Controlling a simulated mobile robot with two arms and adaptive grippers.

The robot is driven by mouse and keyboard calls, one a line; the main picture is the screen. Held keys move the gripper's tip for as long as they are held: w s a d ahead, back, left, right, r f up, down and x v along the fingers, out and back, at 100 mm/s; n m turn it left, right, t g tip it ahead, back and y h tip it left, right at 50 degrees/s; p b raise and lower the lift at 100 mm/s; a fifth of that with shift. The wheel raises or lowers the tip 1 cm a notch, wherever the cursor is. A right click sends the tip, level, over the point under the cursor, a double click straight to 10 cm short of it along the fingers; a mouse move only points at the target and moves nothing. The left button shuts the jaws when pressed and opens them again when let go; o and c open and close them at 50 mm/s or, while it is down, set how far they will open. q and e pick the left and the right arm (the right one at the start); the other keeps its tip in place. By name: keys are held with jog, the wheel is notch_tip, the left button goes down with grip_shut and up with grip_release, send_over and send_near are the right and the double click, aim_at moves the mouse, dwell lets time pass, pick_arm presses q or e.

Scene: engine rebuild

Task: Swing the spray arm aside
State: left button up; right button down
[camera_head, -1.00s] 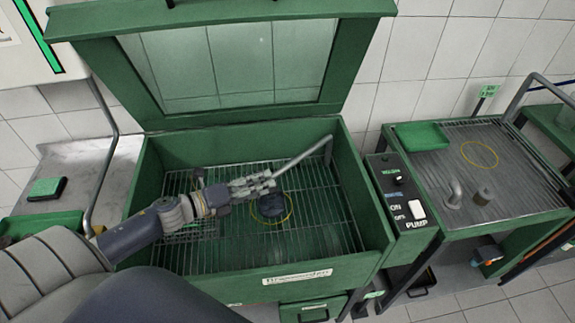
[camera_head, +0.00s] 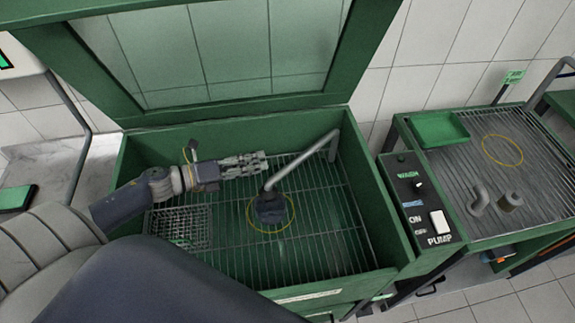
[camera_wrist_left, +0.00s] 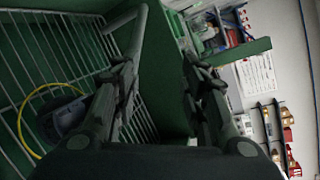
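The spray arm (camera_head: 300,162) is a grey bent tube rising from the back right corner of the green wash basin (camera_head: 150,160). Its free end hangs over a dark part (camera_head: 269,209) inside a yellow ring on the rack. My left gripper (camera_head: 266,162) is above the rack, behind and left of the tube's free end. In the left wrist view its fingers (camera_wrist_left: 160,65) stand apart with nothing seen between them. The tube (camera_wrist_left: 130,45) shows behind the left finger there; I cannot tell whether they touch. My right gripper is out of view.
A wire basket (camera_head: 180,228) lies at the rack's left side. The raised lid (camera_head: 356,55) stands behind the basin. A control panel (camera_head: 418,205) flanks it on the right, beside a draining table with a green tray (camera_head: 438,128). The rack's right half is clear.

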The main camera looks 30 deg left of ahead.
pick_arm(q)
jog(key=b, duration=0.4)
send_near(284, 168)
jog(key=x, duration=0.6)
jog(key=p+x, duration=0.1)
jog(key=x, duration=0.3)
jog(key=shift+f, duration=0.35)
jog(key=shift+x, duration=0.8)
jog(key=shift+f, duration=0.1)
grip_shut()
